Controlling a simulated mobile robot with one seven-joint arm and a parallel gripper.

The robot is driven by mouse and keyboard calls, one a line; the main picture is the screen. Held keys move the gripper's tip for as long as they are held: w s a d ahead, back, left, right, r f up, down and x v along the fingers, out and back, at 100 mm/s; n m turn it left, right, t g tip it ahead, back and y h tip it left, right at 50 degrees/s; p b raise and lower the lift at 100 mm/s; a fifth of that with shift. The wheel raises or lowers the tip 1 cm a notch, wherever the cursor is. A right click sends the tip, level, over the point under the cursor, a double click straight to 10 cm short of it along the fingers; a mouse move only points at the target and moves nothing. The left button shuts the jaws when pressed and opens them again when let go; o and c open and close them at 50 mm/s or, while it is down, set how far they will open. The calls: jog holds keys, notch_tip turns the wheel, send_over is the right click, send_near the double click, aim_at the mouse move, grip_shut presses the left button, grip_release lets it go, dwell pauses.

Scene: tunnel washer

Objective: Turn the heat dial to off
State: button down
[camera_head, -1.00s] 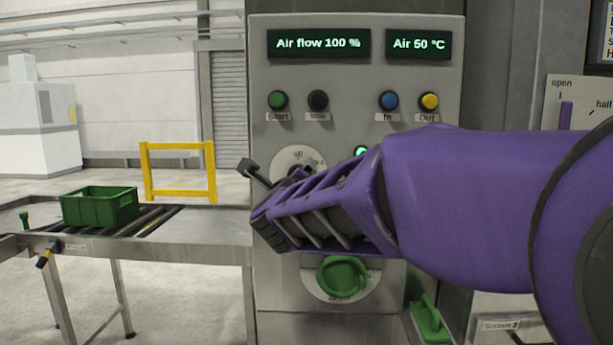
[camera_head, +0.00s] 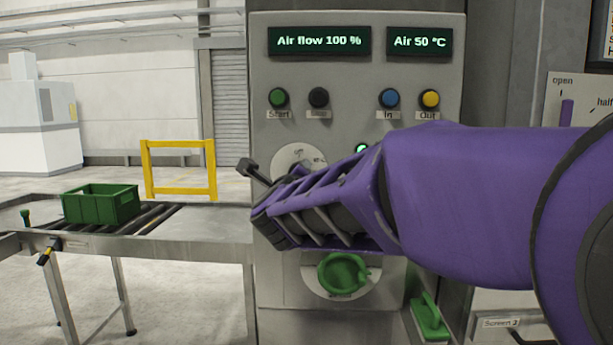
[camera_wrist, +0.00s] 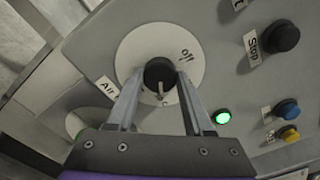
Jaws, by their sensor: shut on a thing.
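The dial's black knob (camera_wrist: 159,74) sits on a round white plate (camera_wrist: 135,45) marked "off", with a label starting "Air" beside it. A pale pointer mark on the knob faces the bottom of the wrist view, away from the "off" mark. My gripper (camera_wrist: 160,82) is shut on the knob, one finger on each side. In the head view, the white plate (camera_head: 284,159) shows behind my gripper (camera_head: 262,178), and the knob is hidden.
A green knob (camera_head: 343,272) is below on the panel. Start (camera_head: 278,98), Stop (camera_wrist: 281,36), blue (camera_head: 389,99) and yellow (camera_head: 430,99) buttons are above. Displays read "Air flow 100 %" (camera_head: 319,41) and "Air 50 °C" (camera_head: 419,42). A green crate (camera_head: 100,207) stands on the conveyor at left.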

jog(key=n+p, duration=0.1)
jog(key=n, duration=2.2)
jog(key=shift+r, duration=0.1)
jog(key=shift+n, duration=0.3)
jog(key=shift+c, duration=1.5)
grip_release()
jog(key=shift+s, duration=0.1)
